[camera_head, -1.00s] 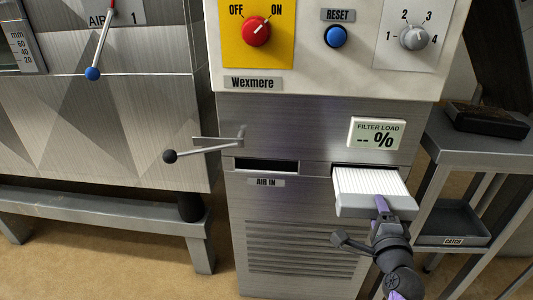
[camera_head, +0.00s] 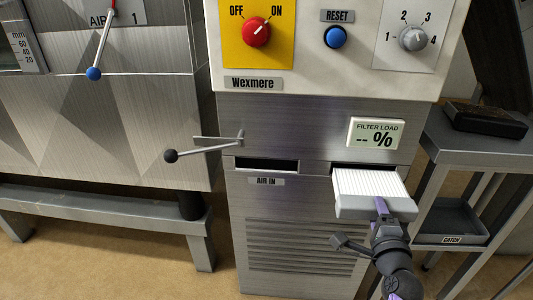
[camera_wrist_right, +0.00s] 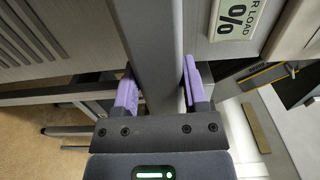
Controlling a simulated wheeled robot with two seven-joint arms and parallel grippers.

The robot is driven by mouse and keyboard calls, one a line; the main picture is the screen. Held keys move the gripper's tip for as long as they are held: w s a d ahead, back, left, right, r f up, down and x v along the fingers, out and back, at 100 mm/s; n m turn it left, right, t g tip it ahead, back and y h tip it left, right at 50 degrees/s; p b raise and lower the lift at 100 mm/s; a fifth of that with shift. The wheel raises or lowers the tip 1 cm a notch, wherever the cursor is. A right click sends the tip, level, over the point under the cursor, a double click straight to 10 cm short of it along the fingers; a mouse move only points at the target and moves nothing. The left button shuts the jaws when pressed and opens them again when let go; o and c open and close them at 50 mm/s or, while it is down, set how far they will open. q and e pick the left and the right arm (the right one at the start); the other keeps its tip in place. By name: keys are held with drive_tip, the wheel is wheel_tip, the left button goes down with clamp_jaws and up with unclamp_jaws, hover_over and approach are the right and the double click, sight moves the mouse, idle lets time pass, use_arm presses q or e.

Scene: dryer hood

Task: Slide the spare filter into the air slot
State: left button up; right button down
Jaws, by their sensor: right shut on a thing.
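A filter (camera_head: 370,186) with a white pleated top and a grey front bar juts out of a slot under the FILTER LOAD panel, its rear at the slot's opening. I cannot tell how far inside it reaches. My right gripper (camera_head: 381,207) is shut on the grip at its front. In the right wrist view the purple fingers (camera_wrist_right: 160,88) stand either side of the grey front part (camera_wrist_right: 152,45). The slot (camera_head: 266,165) above the AIR IN label, left of the filter, is dark and looks empty. My left gripper is not in view.
A lever with a black knob (camera_head: 171,155) sticks out left of the AIR IN slot, just above its height. A grey side table (camera_head: 470,145) with a dark box and a CATCH tray (camera_head: 458,222) stands close at right. Vent louvres lie below the slots.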

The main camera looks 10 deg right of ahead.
use_arm(q)
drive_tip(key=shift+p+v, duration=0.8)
drive_tip(key=shift+p, duration=0.05)
use_arm(e)
drive_tip(key=shift+v, duration=1.75)
use_arm(q)
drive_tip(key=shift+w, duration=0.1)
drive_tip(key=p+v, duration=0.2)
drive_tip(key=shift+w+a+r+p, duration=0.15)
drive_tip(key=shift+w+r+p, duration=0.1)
drive_tip(key=shift+p, duration=0.1)
use_arm(e)
drive_tip(key=v, duration=1)
drive_tip(key=shift+r, duration=0.1)
